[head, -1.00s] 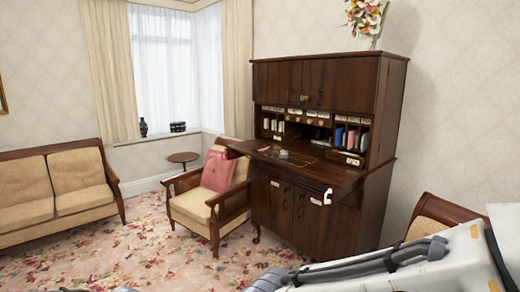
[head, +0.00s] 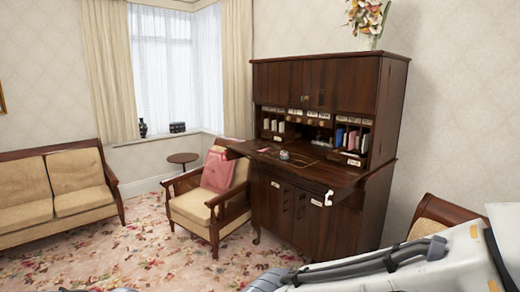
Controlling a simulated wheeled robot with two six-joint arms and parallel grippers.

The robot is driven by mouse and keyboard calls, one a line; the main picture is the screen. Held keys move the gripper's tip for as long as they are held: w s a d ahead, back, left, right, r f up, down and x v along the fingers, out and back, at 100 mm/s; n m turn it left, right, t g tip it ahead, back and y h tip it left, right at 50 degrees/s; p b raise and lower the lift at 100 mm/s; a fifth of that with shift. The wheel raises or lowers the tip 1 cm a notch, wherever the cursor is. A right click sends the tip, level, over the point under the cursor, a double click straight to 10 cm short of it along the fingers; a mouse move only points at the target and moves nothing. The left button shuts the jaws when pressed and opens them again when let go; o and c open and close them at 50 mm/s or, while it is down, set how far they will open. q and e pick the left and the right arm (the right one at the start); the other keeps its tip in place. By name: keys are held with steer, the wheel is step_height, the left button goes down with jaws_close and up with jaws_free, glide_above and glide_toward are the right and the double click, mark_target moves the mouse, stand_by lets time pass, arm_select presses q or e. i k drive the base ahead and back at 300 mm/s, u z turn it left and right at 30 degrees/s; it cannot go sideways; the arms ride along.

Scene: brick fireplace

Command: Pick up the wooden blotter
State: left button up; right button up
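A dark wooden secretary desk (head: 325,85) stands against the wall, with its writing flap (head: 315,174) folded down. A small object with a pale grey top (head: 284,155) sits on the flap. It is too small to tell whether it is the wooden blotter, and I cannot pick the blotter out for certain. A flat reddish item (head: 264,150) lies to its left. My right arm crosses the lower right corner, far in front of the desk. No fingertips of either gripper show.
An armchair (head: 189,207) with a pink cushion (head: 217,171) stands left of the desk. A sofa (head: 55,188) is at the far left and a small round table (head: 183,158) by the window. Another wooden chair (head: 440,215) is at the right. The floral carpet (head: 130,250) is clear in front.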

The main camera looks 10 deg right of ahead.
mark_target(262, 148)
steer(key=z, duration=0.1)
steer(key=i, duration=3.8)
steer(key=z, duration=0.15)
